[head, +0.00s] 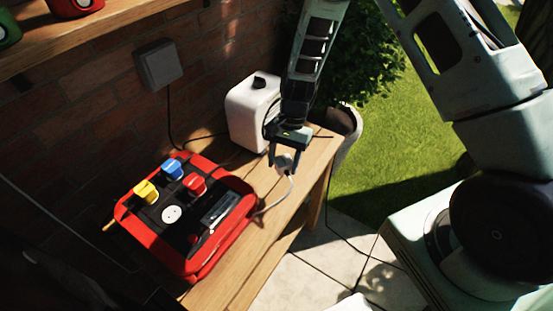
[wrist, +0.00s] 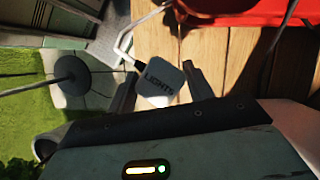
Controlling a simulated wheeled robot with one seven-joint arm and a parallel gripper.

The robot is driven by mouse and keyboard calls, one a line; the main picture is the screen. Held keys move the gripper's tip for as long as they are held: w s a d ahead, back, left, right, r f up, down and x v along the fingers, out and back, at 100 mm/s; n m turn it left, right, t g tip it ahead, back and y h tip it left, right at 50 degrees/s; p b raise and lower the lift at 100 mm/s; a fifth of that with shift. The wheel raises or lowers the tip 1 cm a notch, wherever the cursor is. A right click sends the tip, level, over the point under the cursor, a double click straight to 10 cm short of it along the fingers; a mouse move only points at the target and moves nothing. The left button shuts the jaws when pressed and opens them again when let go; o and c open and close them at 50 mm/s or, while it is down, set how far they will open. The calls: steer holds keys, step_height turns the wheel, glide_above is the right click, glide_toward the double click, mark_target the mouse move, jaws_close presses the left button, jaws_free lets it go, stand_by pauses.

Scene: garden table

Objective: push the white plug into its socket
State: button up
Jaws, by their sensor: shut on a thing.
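The white plug (head: 284,160) is between the fingers of my gripper (head: 286,165), which is shut on it above the table. In the wrist view the plug (wrist: 160,84) shows a face with the dark word LIGHTS, tilted in the picture. Its white cable (head: 275,206) hangs down towards the right side of the red-framed box (head: 207,264). A round white socket (head: 172,214) on the box's black top stands open, apart from the plug. My gripper is up and to the right of it in the head view. The plug's pins cannot be made out.
Yellow (head: 146,191), blue (head: 173,169) and red (head: 194,184) plugs stand on the box near the socket. A white appliance (head: 250,108) is behind my gripper. A brick wall (head: 95,120) closes the back. The wooden table (head: 262,232) is bare along its front edge.

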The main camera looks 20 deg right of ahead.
steer(key=s+d+n+g+h, duration=0.1)
steer(key=d+n+h, duration=0.2)
steer(key=d+n, duration=0.6)
steer(key=shift+s+d, duration=0.2)
steer(key=shift+d, duration=0.6)
